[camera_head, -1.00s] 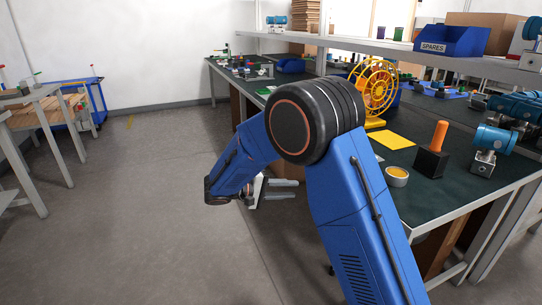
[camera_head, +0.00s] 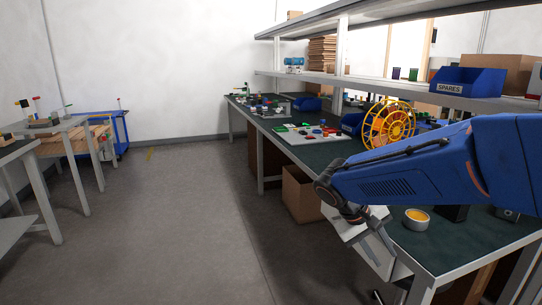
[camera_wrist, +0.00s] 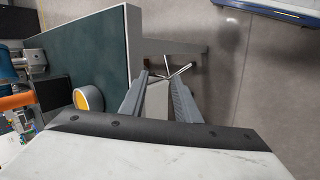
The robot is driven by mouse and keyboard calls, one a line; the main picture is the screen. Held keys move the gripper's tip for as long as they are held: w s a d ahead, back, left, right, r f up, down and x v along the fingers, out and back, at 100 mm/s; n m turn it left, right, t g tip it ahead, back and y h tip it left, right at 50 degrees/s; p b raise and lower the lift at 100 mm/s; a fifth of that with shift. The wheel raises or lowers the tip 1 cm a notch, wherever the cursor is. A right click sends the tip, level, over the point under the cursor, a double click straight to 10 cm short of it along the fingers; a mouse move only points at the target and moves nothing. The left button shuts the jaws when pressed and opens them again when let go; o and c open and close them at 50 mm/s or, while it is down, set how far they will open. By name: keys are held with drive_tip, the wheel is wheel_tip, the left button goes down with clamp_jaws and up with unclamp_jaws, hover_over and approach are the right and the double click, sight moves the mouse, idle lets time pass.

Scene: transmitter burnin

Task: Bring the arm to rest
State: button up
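My blue arm (camera_head: 410,172) reaches in from the right across the bench's front end, bent down at the wrist. My gripper (camera_wrist: 159,76) hangs just off the bench's edge over the floor; the head view also shows it (camera_head: 376,262), partly hidden by the wrist. In the wrist view its two grey fingers stand apart with nothing between them. It is open and empty. In the wrist view the dark green bench top (camera_wrist: 90,42) lies left of the fingers.
A round tin with yellow contents (camera_head: 416,218) stands on the bench close to my forearm. A yellow spool (camera_head: 389,125) and a blue SPARES bin (camera_head: 467,82) on the shelf are beyond. A cardboard box (camera_head: 300,195) sits under the bench. The floor (camera_head: 165,225) to the left is clear.

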drive_tip(key=s+m+t+y, duration=0.1)
drive_tip(key=s+t+y, duration=0.3)
drive_tip(key=s, duration=1.4)
drive_tip(key=shift+s+t+y, duration=0.25)
drive_tip(key=shift+t+y, duration=0.05)
drive_tip(key=shift+y, duration=1.1)
drive_tip(key=shift+r, duration=0.1)
